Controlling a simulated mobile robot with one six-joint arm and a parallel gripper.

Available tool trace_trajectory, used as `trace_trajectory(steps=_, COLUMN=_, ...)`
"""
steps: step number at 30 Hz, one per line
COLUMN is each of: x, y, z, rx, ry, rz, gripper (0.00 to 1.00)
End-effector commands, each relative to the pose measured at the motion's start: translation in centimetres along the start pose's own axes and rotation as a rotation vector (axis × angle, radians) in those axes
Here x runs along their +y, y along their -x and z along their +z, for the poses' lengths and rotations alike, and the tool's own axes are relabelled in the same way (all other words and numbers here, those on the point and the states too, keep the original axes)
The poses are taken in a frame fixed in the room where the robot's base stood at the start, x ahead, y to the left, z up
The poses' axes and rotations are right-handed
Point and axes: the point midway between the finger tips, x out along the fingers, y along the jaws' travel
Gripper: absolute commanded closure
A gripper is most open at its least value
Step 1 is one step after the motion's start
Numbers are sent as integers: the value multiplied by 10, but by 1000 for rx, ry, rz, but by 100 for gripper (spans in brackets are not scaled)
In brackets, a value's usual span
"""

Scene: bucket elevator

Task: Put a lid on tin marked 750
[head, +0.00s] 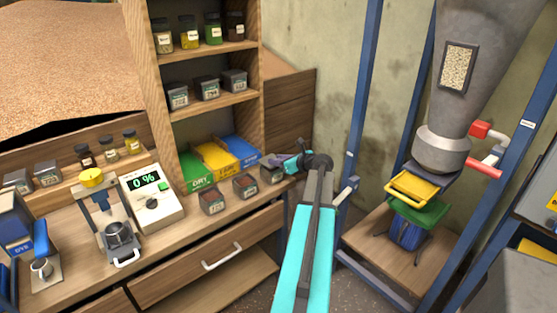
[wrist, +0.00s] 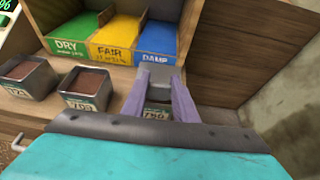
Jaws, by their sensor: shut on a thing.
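The tin marked 750 (wrist: 157,114) stands on the bench in the wrist view, partly hidden between my fingers; its label shows below a dark upper part. My gripper (wrist: 160,82) has its purple fingers shut on a small grey piece, which looks like a lid (wrist: 158,75), at the tin's far side or above it. I cannot tell whether the lid touches the tin. In the head view my gripper (head: 291,163) is at the bench's right end, beside the rightmost tin (head: 271,172).
Two open tins of brown grain (wrist: 88,82) (wrist: 30,71) stand to the left. Behind are the DRY (wrist: 77,27), FAIR (wrist: 117,38) and DAMP (wrist: 156,40) bins. A meter (head: 152,201) reads 0 %. The hopper (head: 470,90) and its blue frame stand right.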

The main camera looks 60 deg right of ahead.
Motion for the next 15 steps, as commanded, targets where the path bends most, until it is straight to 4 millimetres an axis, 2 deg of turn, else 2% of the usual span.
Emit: trace_trajectory(steps=15, x=0, y=-2, z=-5, rx=0, ry=0, rz=0, gripper=96)
